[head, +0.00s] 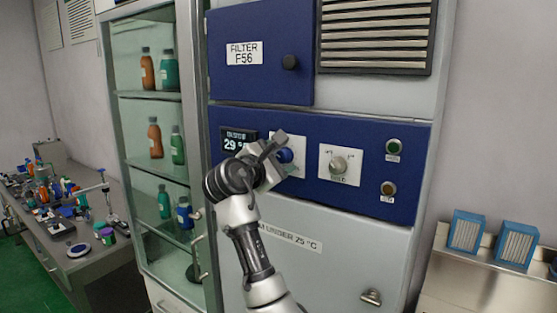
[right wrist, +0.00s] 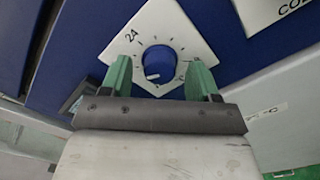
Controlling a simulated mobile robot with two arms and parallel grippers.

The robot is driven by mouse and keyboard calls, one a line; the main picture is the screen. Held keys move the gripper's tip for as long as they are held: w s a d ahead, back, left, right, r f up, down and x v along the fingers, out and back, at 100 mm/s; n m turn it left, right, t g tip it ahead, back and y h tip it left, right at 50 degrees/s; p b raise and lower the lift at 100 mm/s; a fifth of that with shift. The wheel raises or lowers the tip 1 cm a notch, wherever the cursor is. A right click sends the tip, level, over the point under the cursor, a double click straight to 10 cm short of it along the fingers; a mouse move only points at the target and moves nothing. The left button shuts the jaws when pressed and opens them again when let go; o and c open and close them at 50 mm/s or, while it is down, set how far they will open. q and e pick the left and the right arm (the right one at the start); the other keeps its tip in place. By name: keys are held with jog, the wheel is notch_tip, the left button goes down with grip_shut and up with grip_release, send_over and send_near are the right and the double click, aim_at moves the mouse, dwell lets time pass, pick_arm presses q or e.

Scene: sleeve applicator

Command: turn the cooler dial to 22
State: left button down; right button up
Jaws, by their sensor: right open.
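The cooler dial is a blue round knob (right wrist: 159,62) on a white diamond-looking scale plate in the right wrist view, with the number 24 readable on the plate. It also shows in the head view (head: 285,156), partly hidden by my right gripper. A display (head: 236,142) left of the dial reads about 29, its end covered. My right gripper (right wrist: 160,80) is open, with its green fingers on either side of the dial's near edge. I cannot tell whether they touch it. My left gripper is not in view.
A second, grey knob (head: 339,166) sits right of the dial, with a green button (head: 393,146) and an amber button (head: 388,188) beyond. The filter door (head: 262,75) is shut above. A glass cabinet with bottles (head: 155,137) stands left; blue-framed filters (head: 467,231) stand right.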

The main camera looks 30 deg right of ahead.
jog(key=shift+s+a+f+b, duration=0.2)
jog(key=shift+a+b, duration=0.1)
jog(key=shift+a, duration=0.15)
jog(key=b+v, duration=0.4)
jog(key=v, duration=0.5)
jog(key=shift+a+r, duration=0.2)
jog(key=shift+a, duration=0.15)
jog(key=shift+f, duration=0.1)
